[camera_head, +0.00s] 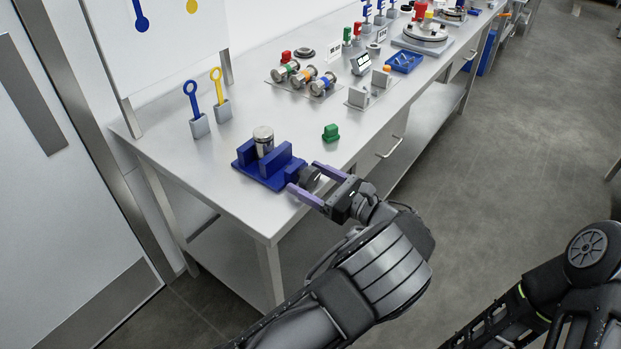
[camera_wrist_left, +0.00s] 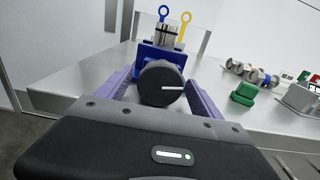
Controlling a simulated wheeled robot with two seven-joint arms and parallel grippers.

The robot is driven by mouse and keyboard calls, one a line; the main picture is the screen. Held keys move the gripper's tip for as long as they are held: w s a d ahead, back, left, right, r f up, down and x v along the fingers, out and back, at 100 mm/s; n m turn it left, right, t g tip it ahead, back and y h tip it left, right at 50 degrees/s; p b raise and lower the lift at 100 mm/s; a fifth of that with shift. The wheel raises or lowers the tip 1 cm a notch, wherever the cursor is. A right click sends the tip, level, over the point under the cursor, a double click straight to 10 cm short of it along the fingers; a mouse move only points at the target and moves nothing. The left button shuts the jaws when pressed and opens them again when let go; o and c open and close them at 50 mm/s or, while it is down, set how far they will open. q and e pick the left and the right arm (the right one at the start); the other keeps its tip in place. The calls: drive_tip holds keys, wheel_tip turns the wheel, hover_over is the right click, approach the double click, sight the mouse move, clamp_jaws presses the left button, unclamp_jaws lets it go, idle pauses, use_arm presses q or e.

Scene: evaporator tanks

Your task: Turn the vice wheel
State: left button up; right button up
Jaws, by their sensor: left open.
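The blue vice (camera_head: 273,164) stands near the left end of the steel table, with a metal cylinder (camera_head: 264,141) upright between its jaws. The dark round vice wheel (camera_head: 310,177) is on the vice's near right side. In the left wrist view the wheel (camera_wrist_left: 161,83) faces me, with a white mark pointing right. My left gripper (camera_head: 311,180) is open, its two purple fingers on either side of the wheel. In the wrist view the left gripper (camera_wrist_left: 160,92) shows a finger at each side, and I cannot tell if they touch the wheel. My right gripper is out of view.
A green block (camera_head: 331,133) lies right of the vice. Blue and yellow ring-topped tools (camera_head: 216,87) stand in holders behind it. Coloured valves (camera_head: 304,76), a blue tray (camera_head: 404,62) and a flanged tank (camera_head: 425,34) are farther along the table. The front edge is close below the gripper.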

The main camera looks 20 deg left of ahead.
use_arm(q)
drive_tip(key=shift+c, duration=0.3)
drive_tip(key=c, duration=1.3)
drive_tip(key=shift+f+n+b, duration=0.25)
drive_tip(key=shift+n+b, duration=0.65)
drive_tip(key=shift+b, duration=0.1)
drive_tip(key=shift+n, duration=0.4)
drive_tip(key=shift+r, duration=0.2)
drive_tip(key=o, duration=1.4)
drive_tip(key=shift+c, duration=0.2)
drive_tip(key=shift+d, duration=0.1)
drive_tip(key=b+v, duration=0.1)
drive_tip(key=v, duration=0.6)
drive_tip(key=shift+d, duration=0.35)
